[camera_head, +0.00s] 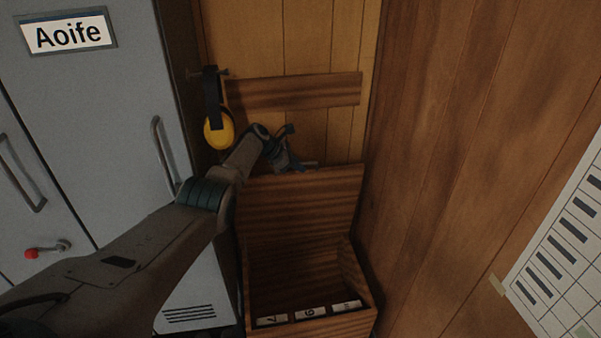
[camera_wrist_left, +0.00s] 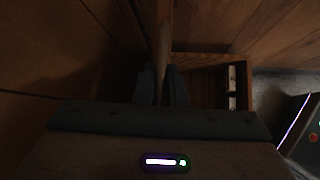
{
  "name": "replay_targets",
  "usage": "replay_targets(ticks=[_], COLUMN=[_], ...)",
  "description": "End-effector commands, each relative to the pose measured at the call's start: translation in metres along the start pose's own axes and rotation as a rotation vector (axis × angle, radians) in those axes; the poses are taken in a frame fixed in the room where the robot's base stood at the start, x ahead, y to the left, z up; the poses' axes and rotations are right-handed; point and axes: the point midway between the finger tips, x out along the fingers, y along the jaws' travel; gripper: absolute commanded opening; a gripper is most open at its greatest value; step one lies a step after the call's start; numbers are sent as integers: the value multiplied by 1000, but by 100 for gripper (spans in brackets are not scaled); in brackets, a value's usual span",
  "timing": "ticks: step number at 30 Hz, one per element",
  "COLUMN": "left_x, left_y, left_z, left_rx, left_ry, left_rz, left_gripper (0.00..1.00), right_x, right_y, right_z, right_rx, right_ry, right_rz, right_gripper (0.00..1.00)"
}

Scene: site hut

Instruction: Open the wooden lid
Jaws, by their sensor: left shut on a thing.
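The wooden lid (camera_head: 300,205) stands raised at the back of a wooden box (camera_head: 363,287), so the box is open. In the left wrist view the gripper (camera_wrist_left: 161,88) is shut on the lid (camera_wrist_left: 163,45), seen edge-on between the two fingers. The open box (camera_wrist_left: 205,62) shows to the right there. The fingertips are partly hidden and dark in the head view. My right gripper is not in either view.
White numbered cards (camera_head: 309,312) sit inside the box's front. A grey locker (camera_head: 95,140) stands close on the left. Yellow ear defenders (camera_head: 218,132) hang from a peg beside a wooden rail (camera_head: 300,91). A wood-panelled wall (camera_head: 450,150) closes the right side.

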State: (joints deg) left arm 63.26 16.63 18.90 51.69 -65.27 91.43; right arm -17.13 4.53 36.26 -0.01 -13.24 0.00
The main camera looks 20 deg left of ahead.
Motion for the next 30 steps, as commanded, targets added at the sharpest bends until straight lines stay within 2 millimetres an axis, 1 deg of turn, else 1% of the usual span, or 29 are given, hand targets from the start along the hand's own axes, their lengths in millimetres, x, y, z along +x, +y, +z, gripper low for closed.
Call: replay_targets(ticks=[13,14,16,17,26,30], left_x=[0,0,0,0,0,1], left_y=[1,1,1,1,0,-5], left_z=[-1,-1,-1,-1,0,1], left_rx=[0,0,0,0,0,0], left_ry=[2,2,2,2,1,2], left_rz=[1,1,1,0,0,-1], left_gripper=[0,17,30,32,32,32], right_x=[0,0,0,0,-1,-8], right_y=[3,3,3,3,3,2], right_z=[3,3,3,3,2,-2], right_rx=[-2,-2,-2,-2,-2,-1], right_ry=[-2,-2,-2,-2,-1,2], right_rz=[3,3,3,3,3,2], right_gripper=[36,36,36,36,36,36])
